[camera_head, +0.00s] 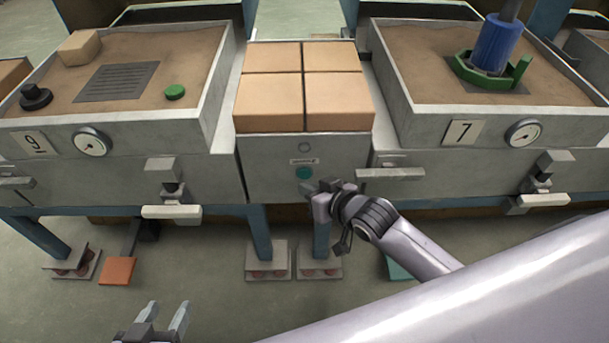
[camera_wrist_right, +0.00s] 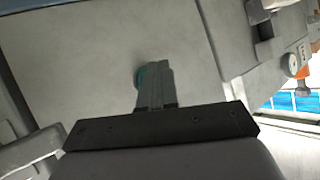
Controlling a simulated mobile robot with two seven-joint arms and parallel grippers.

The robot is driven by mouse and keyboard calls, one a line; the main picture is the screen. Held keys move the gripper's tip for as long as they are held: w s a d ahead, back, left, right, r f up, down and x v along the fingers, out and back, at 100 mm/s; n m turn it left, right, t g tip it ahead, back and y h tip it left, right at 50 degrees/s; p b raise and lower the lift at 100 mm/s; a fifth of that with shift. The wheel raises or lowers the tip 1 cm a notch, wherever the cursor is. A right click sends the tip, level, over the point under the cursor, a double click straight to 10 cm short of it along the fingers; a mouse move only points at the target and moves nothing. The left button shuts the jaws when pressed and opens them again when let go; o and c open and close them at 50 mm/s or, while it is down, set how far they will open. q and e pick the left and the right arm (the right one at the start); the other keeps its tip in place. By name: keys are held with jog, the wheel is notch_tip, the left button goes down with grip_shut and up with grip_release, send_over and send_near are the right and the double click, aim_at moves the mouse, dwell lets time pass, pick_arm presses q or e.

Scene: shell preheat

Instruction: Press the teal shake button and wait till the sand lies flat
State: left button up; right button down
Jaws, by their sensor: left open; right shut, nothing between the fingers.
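The teal shake button (camera_head: 303,173) is on the front panel of the grey cabinet between two sand boxes, under a small label. In the right wrist view the teal button (camera_wrist_right: 139,76) is partly hidden behind my shut fingers. My right gripper (camera_head: 308,189) is shut and empty, its tips just below and in front of the button; I cannot tell whether they touch it. It also shows in the right wrist view (camera_wrist_right: 154,75). My left gripper (camera_head: 165,318) is open and empty at the bottom. Sand (camera_head: 176,48) lies in the left box and sand (camera_head: 425,75) in the right box, marked 7.
Tan blocks (camera_head: 270,100) cover the middle cabinet's top. The right box holds a blue cylinder (camera_head: 495,45) in a green holder (camera_head: 470,72). White-handled levers (camera_head: 171,211) stick out from the front. An orange pedal (camera_head: 117,271) is near the floor at left.

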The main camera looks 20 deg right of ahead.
jog(key=shift+w, duration=0.15)
pick_arm(q)
jog(key=shift+s+a+f, duration=0.1)
jog(key=shift+a+f, duration=0.1)
jog(key=shift+a, duration=0.1)
dwell(0.3)
jog(key=shift+d, duration=0.2)
dwell(0.9)
jog(key=shift+r, duration=0.15)
pick_arm(e)
jog(key=shift+w+d, duration=0.1)
jog(key=shift+w, duration=0.05)
pick_arm(q)
jog(key=shift+a+r, duration=0.1)
pick_arm(e)
jog(key=shift+w+d, duration=0.1)
jog(key=shift+w, duration=0.15)
